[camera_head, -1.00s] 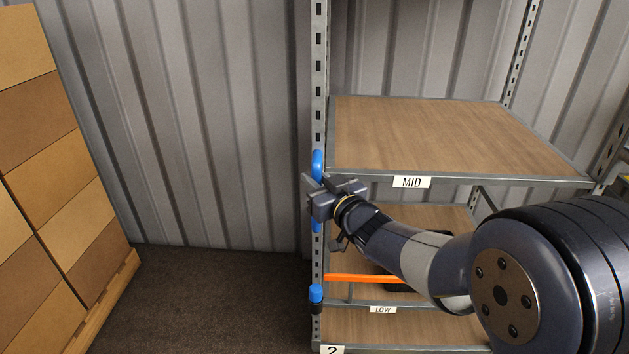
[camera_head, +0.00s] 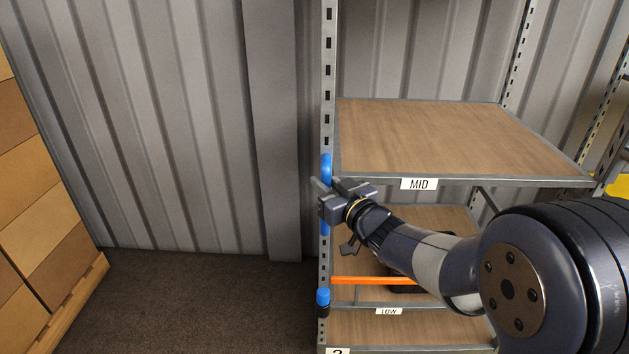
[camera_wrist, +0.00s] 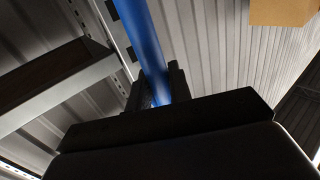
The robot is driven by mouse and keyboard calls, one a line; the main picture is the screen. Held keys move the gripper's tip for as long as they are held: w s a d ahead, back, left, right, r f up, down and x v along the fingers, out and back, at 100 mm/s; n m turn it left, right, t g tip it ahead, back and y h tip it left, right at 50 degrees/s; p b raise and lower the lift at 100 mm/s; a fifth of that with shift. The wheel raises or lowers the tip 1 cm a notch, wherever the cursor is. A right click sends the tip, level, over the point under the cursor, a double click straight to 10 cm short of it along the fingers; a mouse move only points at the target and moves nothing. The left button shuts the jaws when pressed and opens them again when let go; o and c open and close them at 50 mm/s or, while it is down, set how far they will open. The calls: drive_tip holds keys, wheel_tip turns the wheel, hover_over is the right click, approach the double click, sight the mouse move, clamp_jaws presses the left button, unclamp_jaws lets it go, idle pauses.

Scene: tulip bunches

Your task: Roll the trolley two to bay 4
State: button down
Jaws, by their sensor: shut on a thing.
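The trolley (camera_head: 329,105) is a grey metal rack with wooden shelves labelled MID and LOW, and a partly cut-off number plate (camera_head: 337,351) at its lower front corner. A blue upright handle (camera_head: 326,165) runs along its left front post. My gripper (camera_head: 325,190) is shut on the blue handle at about mid-height. In the wrist view the blue handle (camera_wrist: 147,45) passes between the dark fingers (camera_wrist: 160,88). The part of the handle behind my gripper is hidden in the head view.
Stacked cardboard boxes (camera_head: 40,210) on a wooden pallet stand at the left. Bare dark floor (camera_head: 200,300) lies between them and the trolley. A corrugated metal wall (camera_head: 140,120) is behind. An orange bar (camera_head: 372,281) crosses near the LOW shelf. Something yellow (camera_head: 618,186) shows at the right edge.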

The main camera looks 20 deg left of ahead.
drive_tip(key=shift+w+d+p, duration=0.2)
drive_tip(key=shift+d, duration=0.7)
drive_tip(key=shift+w+d+p, duration=0.2)
drive_tip(key=shift+d+p, duration=0.05)
drive_tip(key=shift+d, duration=0.6)
drive_tip(key=shift+w+d+p, duration=0.2)
drive_tip(key=shift+d, duration=0.7)
drive_tip(key=c, duration=1.3)
unclamp_jaws()
drive_tip(key=shift+c, duration=0.2)
drive_tip(key=shift+d, duration=0.1)
drive_tip(key=v, duration=1)
drive_tip(key=shift+s+d, duration=0.25)
